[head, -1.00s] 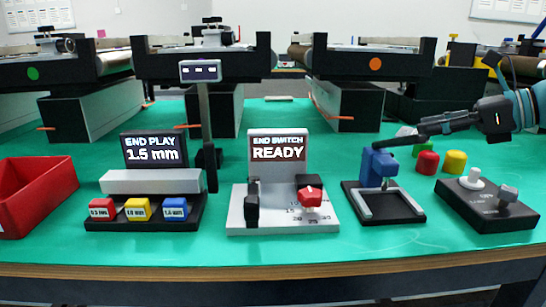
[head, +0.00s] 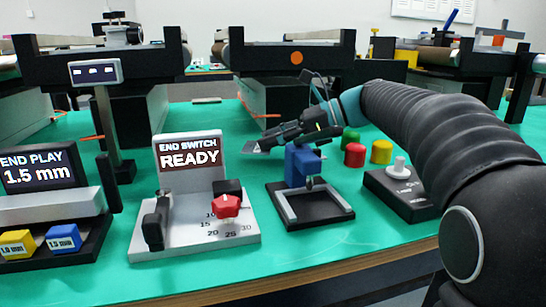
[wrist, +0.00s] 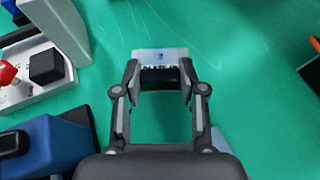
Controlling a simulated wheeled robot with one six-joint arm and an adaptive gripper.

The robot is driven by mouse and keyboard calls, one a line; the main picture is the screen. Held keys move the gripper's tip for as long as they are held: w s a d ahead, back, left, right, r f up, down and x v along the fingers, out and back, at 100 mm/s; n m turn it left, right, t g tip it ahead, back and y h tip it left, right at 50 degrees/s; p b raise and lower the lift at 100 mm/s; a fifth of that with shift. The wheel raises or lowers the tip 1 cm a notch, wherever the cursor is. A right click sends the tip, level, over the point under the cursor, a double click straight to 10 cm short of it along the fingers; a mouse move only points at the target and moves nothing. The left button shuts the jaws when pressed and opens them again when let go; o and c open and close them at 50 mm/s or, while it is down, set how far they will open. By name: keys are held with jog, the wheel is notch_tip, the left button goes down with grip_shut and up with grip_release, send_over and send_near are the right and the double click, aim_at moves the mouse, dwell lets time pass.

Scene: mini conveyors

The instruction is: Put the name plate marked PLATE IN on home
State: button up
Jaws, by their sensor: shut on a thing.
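My gripper (wrist: 160,76) is shut on a small pale plate (wrist: 160,55), holding it at its near edge. Dark lettering shows on the plate, partly covered by a dark piece between the fingertips; I cannot read all of it. In the head view my gripper (head: 272,140) is above the green table, behind and left of the blue block (head: 303,163). The plate's thin edge (head: 252,149) shows at its tip, seemingly clear of the table. No spot labelled home can be made out.
The END SWITCH stand (head: 190,160) with a red knob (head: 227,205) is left of a black tray with a grey frame (head: 335,198). Red (head: 355,155), yellow (head: 381,151) and green (head: 350,138) cylinders and a black control box (head: 400,195) are at right. Conveyors stand behind.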

aim_at(273, 165)
jog(key=shift+f+b, duration=0.45)
jog(key=shift+f, duration=1.3)
jog(key=shift+d+f, duration=0.1)
jog(key=shift+f, duration=0.05)
jog(key=o, duration=1.2)
jog(key=shift+r, duration=0.2)
jog(key=p+v, duration=0.2)
jog(key=v, duration=1)
